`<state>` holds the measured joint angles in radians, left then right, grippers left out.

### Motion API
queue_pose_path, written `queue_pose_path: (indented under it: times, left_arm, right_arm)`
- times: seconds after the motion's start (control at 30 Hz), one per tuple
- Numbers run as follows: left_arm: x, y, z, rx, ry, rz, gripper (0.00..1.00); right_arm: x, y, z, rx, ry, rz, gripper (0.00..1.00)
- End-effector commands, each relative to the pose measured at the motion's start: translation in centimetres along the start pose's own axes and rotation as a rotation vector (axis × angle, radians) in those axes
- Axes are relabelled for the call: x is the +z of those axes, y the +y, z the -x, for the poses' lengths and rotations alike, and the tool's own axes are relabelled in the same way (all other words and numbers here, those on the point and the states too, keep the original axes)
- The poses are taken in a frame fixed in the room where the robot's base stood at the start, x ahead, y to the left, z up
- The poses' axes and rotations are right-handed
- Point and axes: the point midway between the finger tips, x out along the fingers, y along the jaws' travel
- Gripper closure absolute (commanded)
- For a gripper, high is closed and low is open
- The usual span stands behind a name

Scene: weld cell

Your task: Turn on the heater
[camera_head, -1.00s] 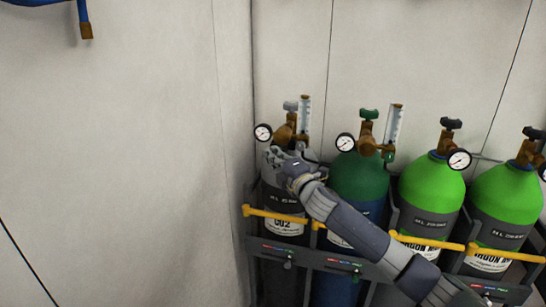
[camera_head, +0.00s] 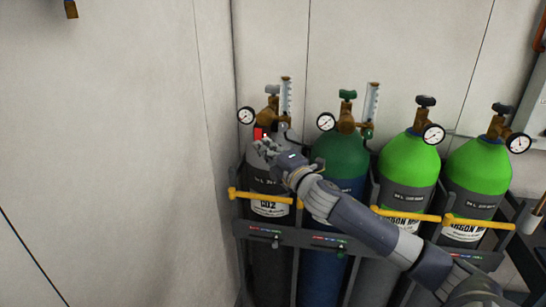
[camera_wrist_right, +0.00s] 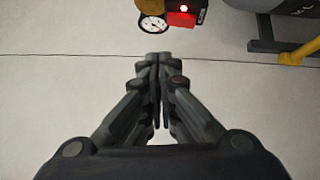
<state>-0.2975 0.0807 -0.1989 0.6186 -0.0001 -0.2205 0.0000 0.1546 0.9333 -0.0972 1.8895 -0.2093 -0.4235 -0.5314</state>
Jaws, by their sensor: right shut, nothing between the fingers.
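A small red box (camera_head: 258,133) sits at the brass regulator on top of the grey CO2 cylinder (camera_head: 270,208), left of the other cylinders. It is the only heater-like part I see. In the right wrist view the red box (camera_wrist_right: 181,18) has a bright white spot on it and a dark side with small print. My right gripper (camera_head: 262,148) is just below the red box in the head view, shut and empty. In the right wrist view its fingertips (camera_wrist_right: 158,57) are together, with a visible gap in the picture to the box. My left gripper is not in view.
A round gauge (camera_head: 245,116) and a flowmeter tube (camera_head: 286,97) flank the CO2 regulator. A green-topped cylinder (camera_head: 340,153) and light green argon cylinders (camera_head: 409,160) stand to the right in a rack with yellow bars (camera_head: 262,196).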

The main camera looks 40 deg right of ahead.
Motion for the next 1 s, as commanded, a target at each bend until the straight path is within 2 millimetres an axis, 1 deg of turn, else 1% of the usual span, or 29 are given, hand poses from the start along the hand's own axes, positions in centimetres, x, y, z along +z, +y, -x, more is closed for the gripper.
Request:
queue_pose_path:
  times: [0.03, 0.13, 0.23, 0.33, 0.5, 1.0]
  left_arm:
    - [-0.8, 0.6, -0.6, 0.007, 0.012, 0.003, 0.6]
    - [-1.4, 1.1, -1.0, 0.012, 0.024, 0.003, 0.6]
    - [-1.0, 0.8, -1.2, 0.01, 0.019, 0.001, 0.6]
    - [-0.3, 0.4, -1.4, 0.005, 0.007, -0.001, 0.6]
    - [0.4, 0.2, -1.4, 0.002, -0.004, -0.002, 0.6]
    - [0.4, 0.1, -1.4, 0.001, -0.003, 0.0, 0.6]
  right_arm:
    - [-0.1, -0.2, 0.9, -0.002, 0.003, 0.003, 1.0]
    - [-0.1, 0.1, 2.2, -0.001, 0.003, 0.003, 1.0]
    - [0.0, 0.3, 3.1, -0.001, 0.001, 0.001, 1.0]
    - [0.0, 0.5, 3.7, -0.001, 0.001, 0.001, 1.0]
    - [0.0, 0.8, 4.1, 0.0, 0.001, 0.001, 1.0]
    - [0.0, 0.8, 4.1, 0.0, 0.001, 0.0, 1.0]
